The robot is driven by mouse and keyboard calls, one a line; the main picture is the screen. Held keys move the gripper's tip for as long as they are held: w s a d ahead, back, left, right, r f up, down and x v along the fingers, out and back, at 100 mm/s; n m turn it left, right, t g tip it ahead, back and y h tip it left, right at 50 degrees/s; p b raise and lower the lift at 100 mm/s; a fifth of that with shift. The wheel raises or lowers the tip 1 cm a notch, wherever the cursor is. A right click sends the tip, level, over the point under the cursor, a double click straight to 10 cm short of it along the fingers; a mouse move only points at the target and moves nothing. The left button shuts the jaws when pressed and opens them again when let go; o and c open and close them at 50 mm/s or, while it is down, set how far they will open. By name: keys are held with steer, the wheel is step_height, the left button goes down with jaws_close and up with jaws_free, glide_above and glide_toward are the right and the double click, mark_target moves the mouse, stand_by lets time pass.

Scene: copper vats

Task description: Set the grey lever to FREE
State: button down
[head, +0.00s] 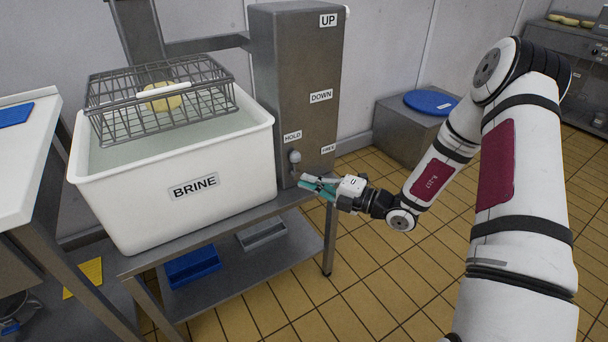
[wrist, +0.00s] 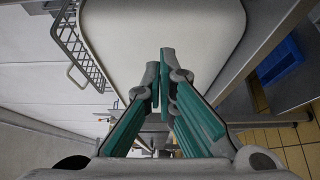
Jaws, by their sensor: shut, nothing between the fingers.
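The grey lever (head: 295,157) stands on the front of the steel column (head: 297,90), low down, with its rounded knob just under the HOLD label (head: 292,136). In the wrist view, the closed fingertips (wrist: 160,75) point toward the white tub, and I cannot make out the lever there.
A white BRINE tub (head: 175,195) stands left of the column, with a wire basket (head: 110,118) holding a yellow piece (head: 162,97) above its liquid. Blue (head: 192,266) and grey trays (head: 262,234) lie on the shelf below. Tiled floor to the right is open.

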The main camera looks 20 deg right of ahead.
mark_target(295, 162)
steer(key=b+x, duration=0.2)
steer(key=x, duration=0.6)
steer(key=shift+f, duration=0.15)
steer(key=shift+w+d+b, duration=0.65)
steer(key=shift+w, duration=0.15)
steer(key=shift+w+d+b, duration=0.3)
steer(key=shift+w+d, duration=0.1)
steer(key=shift+d, duration=0.4)
steer(key=shift+w+d+r+m+t+p, duration=0.15)
steer(key=shift+d+r+m+t+p, duration=0.15)
steer(key=shift+d+m+p, duration=0.55)
steer(key=shift+w+d+f+m+t+h+p, duration=0.15)
steer(key=shift+w+d+f+m+t+p, duration=0.25)
steer(key=shift+d+m+t, duration=1.15)
steer(key=shift+w+d+f+m+t+h+p, duration=0.1)
steer(key=shift+w+d+f+m+t+p, duration=0.4)
steer(key=shift+m, duration=1.85)
steer(key=shift+w+d+f+m+t+h+p, duration=0.15)
steer(key=shift+d+f+m+t+p, duration=0.2)
steer(key=shift+d+m+t, duration=1.3)
steer(key=shift+a+f+m+g, duration=0.1)
steer(key=shift+a+m+g, duration=0.15)
steer(key=shift+g, duration=0.25)
